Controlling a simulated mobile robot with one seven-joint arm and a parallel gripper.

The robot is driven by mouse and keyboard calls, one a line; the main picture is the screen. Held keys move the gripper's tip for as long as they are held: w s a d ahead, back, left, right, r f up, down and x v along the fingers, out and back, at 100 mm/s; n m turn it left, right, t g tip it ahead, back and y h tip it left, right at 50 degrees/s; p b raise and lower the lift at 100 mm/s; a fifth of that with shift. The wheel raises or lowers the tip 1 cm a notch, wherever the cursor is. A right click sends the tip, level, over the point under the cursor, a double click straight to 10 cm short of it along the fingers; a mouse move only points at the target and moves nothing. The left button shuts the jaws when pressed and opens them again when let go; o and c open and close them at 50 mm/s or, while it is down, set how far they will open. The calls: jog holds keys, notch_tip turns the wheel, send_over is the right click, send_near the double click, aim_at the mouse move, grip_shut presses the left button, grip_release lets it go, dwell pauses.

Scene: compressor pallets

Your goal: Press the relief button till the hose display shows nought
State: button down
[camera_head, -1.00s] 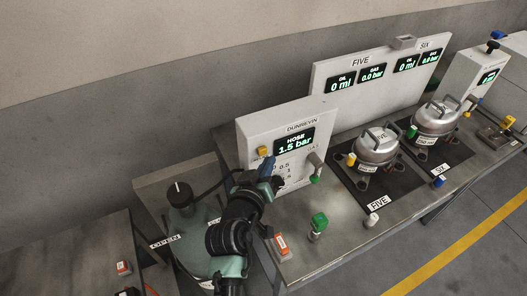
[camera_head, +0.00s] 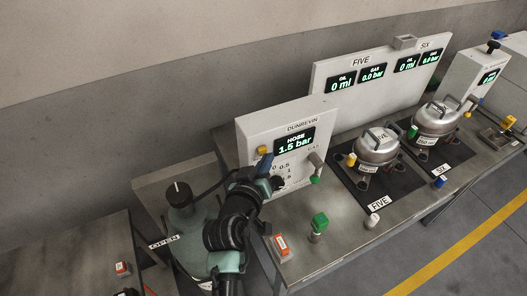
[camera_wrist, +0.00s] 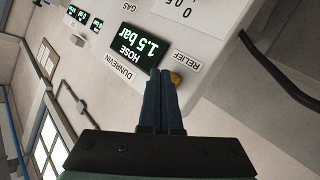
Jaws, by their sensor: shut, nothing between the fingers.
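The white DUNREVIN box (camera_head: 243,131) stands on the bench, and its hose display (camera_head: 295,143) reads 1.5 bar. The display also shows in the wrist view (camera_wrist: 137,45), upside down. The yellow relief button (camera_head: 262,150) is on the box's left side of the face, beside the RELIEF label (camera_wrist: 187,62). My gripper (camera_head: 265,163) is shut and empty just below the button. In the wrist view my fingertips (camera_wrist: 161,74) lie beside the button (camera_wrist: 176,78) and partly overlap it. I cannot tell whether they touch it.
A dial and a gas lever with a green end (camera_head: 315,179) are right of my gripper. A green-capped fitting (camera_head: 320,221) and an orange-labelled block (camera_head: 281,245) stand on the bench in front. A green cylinder (camera_head: 184,222) stands left. Two compressors (camera_head: 377,147) are farther right.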

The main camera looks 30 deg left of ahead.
jog(key=shift+w+a+b, duration=0.3)
jog(key=shift+a, duration=0.15)
dwell(1.6)
dwell(0.4)
jog(key=shift+s+d+p, duration=0.4)
jog(key=shift+s+d, duration=0.2)
jog(key=shift+d, duration=0.2)
jog(key=shift+d, duration=0.1)
jog(key=shift+s+d+p, duration=0.6)
jog(key=shift+s+d, duration=0.15)
jog(key=shift+d, duration=0.2)
jog(key=shift+s+d+p, duration=0.55)
jog(key=shift+s+d, duration=0.2)
jog(key=shift+d, duration=0.15)
